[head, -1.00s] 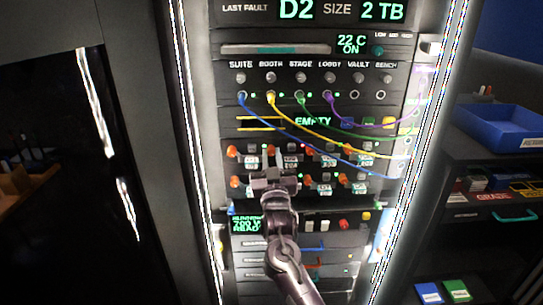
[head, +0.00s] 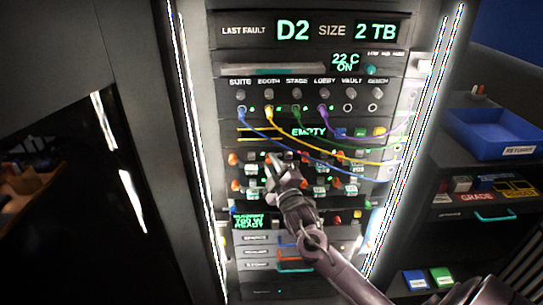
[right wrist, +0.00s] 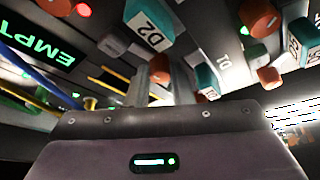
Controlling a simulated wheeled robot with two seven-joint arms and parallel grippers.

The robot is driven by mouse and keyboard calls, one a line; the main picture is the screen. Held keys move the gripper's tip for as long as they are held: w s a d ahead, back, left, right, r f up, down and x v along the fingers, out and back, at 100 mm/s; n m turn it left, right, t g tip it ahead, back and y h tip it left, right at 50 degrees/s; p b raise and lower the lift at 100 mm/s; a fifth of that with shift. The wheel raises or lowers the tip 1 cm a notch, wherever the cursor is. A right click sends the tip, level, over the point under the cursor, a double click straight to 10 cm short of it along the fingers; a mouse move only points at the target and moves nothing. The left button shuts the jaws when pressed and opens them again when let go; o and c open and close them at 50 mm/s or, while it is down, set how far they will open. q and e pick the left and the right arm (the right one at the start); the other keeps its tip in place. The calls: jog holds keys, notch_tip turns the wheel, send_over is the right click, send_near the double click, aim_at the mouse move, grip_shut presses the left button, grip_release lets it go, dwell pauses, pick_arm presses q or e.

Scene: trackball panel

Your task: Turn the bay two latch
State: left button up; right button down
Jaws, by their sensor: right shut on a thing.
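The rack's drive bays form two rows with orange latch knobs, such as one at the left end of the upper row (head: 233,158). My right gripper (head: 272,168) is at the second bay from the left, and hides part of it. In the right wrist view, a white-and-teal block marked D2 (right wrist: 150,27) stands close to the jaws. An orange-brown latch knob (right wrist: 160,68) sits between the fingers beside that block, and the gripper is shut on it. The knob's exact angle is hard to tell. My left gripper is not in view.
Blue, yellow, green and purple cables hang across the rack front above the bays, near my right gripper; a yellow one (head: 345,160) sags to the right. A green EMPTY display (head: 309,132) is above the bays. A blue bin (head: 490,128) stands on the right shelf.

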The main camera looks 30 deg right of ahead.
jog(key=shift+r+n+g+y+p, duration=0.1)
jog(key=shift+n+g+y+p, duration=0.35)
jog(key=shift+n+p, duration=1.2)
jog(key=shift+r+n+g+y+p, duration=0.1)
jog(key=shift+n+g+y+p, duration=0.15)
jog(key=shift+n+g+p, duration=0.9)
jog(key=shift+n+t, duration=0.5)
jog(key=shift+n, duration=0.3)
jog(key=c, duration=1.3)
grip_release()
jog(key=shift+s, duration=0.15)
jog(key=shift+s+a+b, duration=0.2)
jog(key=shift+s, duration=1.05)
jog(key=shift+s+a+b, duration=0.15)
jog(key=shift+s+a, duration=0.05)
jog(key=shift+s, duration=1.05)
jog(key=shift+s+a+b, duration=0.2)
jog(key=shift+s, duration=1.05)
